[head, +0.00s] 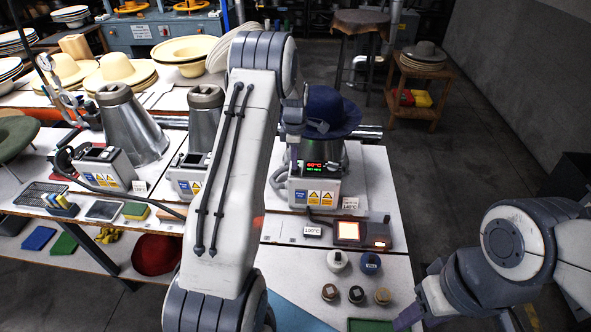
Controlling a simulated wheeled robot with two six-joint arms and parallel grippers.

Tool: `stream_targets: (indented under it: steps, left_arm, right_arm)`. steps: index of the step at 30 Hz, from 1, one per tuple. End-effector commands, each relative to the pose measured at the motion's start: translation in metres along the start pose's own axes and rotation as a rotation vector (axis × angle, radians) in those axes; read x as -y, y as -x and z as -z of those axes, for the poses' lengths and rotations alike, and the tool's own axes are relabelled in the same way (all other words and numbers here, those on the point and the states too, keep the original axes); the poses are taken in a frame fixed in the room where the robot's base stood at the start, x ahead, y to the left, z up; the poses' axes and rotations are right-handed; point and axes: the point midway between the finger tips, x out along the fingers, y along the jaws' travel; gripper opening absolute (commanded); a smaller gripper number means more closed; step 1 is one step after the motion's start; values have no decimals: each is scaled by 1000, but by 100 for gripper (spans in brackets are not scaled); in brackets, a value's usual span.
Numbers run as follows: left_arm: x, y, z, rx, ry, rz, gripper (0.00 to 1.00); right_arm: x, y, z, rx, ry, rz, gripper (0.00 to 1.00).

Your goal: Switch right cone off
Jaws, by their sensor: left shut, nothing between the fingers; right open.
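My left arm rises through the middle of the head view and bends down toward this box. My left gripper (281,178) is shut and empty at the box's left side, small and partly hidden by my arm. The box's switch is not clearly visible. My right gripper (455,322) is open and empty at the lower right, partly cut off by the frame.
Two bare metal cones with control boxes stand left, the middle one (203,120) partly behind my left arm. Floor right of the table is clear.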

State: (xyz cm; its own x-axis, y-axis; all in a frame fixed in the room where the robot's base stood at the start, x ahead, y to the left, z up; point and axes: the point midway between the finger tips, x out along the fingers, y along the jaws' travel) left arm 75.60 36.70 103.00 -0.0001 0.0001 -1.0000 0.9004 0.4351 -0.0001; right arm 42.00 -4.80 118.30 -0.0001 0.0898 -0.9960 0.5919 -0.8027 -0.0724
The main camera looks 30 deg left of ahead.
Motion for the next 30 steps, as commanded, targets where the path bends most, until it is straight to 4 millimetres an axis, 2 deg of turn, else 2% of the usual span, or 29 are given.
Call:
stream_targets:
  steps: [30]
  left_arm:
    - [0, -7, 0, 0, 0, 0, 0]
  right_arm:
    - [0, -4, 0, 0, 0, 0, 50]
